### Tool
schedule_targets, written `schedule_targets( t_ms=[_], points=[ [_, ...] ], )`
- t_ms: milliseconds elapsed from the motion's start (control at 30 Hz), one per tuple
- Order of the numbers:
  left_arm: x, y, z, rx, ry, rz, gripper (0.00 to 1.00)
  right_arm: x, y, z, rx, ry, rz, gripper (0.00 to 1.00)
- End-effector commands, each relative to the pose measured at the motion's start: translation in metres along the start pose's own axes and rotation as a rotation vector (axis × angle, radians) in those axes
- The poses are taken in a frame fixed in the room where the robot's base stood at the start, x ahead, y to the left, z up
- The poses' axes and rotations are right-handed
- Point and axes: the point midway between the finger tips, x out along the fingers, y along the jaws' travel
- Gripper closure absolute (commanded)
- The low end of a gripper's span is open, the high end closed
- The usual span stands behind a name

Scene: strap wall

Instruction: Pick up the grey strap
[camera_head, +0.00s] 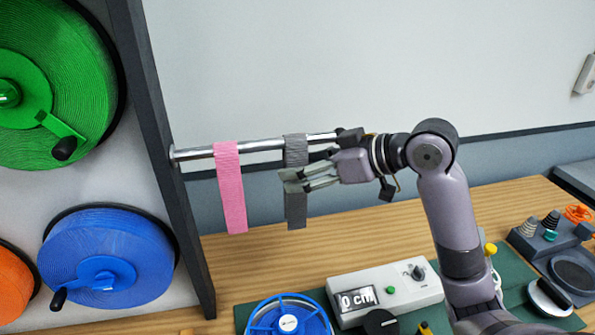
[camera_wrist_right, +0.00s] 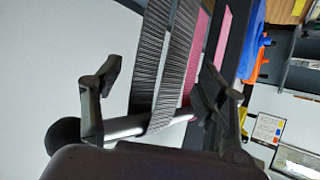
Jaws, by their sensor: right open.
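The grey strap (camera_head: 295,212) hangs over a metal rod (camera_head: 265,146), its lower part hanging free. My right gripper (camera_head: 287,180) comes in from the right at the strap, below the rod, its fingers overlapping the strap in the head view. In the right wrist view the gripper (camera_wrist_right: 160,78) is open, with the ribbed grey strap (camera_wrist_right: 172,50) showing between its fingers. I cannot tell whether the fingers touch it. The rod (camera_wrist_right: 126,129) crosses near the palm. My left gripper is not in view.
A pink strap (camera_head: 231,190) hangs on the same rod, left of the grey one. A dark upright post (camera_head: 160,130) and green (camera_head: 65,75) and blue (camera_head: 105,255) reels stand left. A white meter (camera_head: 385,292) and blue spool (camera_head: 290,318) are on the table below.

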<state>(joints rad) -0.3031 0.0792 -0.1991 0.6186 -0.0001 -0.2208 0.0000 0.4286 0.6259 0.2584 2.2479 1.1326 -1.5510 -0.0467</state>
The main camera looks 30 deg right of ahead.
Motion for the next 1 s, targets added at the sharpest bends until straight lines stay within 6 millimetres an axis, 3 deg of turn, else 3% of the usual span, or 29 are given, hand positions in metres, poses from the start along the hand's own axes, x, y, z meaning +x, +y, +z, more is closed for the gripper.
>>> schedule_targets(
  t_ms=[500,867,1000],
  points=[
    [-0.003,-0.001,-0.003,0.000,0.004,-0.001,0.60,0.020,0.000,0.000,0.000,-0.001,0.000,0.33],
    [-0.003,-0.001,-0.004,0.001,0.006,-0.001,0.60,0.023,0.000,0.000,0.000,0.000,0.000,0.33],
    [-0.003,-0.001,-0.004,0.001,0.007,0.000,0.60,0.022,0.000,0.000,0.000,0.000,0.000,0.38]
  ],
)
